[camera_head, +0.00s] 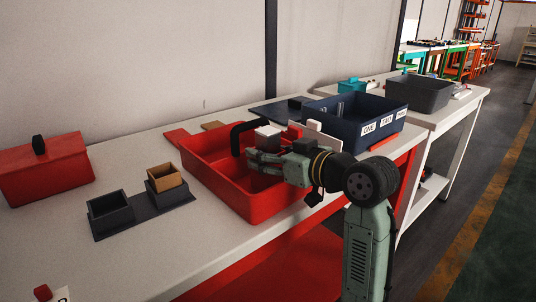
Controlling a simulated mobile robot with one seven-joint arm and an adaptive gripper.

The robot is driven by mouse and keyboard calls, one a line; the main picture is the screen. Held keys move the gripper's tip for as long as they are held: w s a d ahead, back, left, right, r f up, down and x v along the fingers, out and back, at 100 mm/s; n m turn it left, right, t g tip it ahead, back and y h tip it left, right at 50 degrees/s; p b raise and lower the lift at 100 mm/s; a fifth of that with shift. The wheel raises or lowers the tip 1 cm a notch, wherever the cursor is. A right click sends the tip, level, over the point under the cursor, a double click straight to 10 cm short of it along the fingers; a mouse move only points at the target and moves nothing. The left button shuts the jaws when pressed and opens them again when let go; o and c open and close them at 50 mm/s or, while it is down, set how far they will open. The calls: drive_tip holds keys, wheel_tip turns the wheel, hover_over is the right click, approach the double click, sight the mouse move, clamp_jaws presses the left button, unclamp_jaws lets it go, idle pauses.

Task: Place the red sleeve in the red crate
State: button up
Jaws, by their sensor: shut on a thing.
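The red crate (211,181) is a wide open tray on the pale table, with a black curved handle (238,136) at its far side. My gripper (256,158) reaches in from the right over the crate, with its fingers pointing left. It is shut on a small block with a pale top (267,131), which shows just above the fingers. My fingers hide its lower part, and I cannot tell whether it is the red sleeve. No other red sleeve is clearly visible. The crate floor behind my gripper is hidden.
A dark holder (110,213) with a brown box (164,178) stands left of the crate. A red lidded box (46,169) is at far left. A labelled blue bin (355,122) and a grey bin (421,94) stand to the right.

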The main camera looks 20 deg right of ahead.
drive_tip(key=o, duration=1.1)
drive_tip(key=shift+f, duration=0.1)
drive_tip(key=shift+s+d+r, duration=0.1)
drive_tip(key=shift+s+r, duration=0.05)
drive_tip(key=shift+r, duration=0.05)
drive_tip(key=b+v, duration=0.1)
drive_tip(key=v, duration=1)
drive_tip(key=shift+s+d+r, duration=0.1)
drive_tip(key=shift+s+r, duration=0.05)
drive_tip(key=shift+s, duration=0.15)
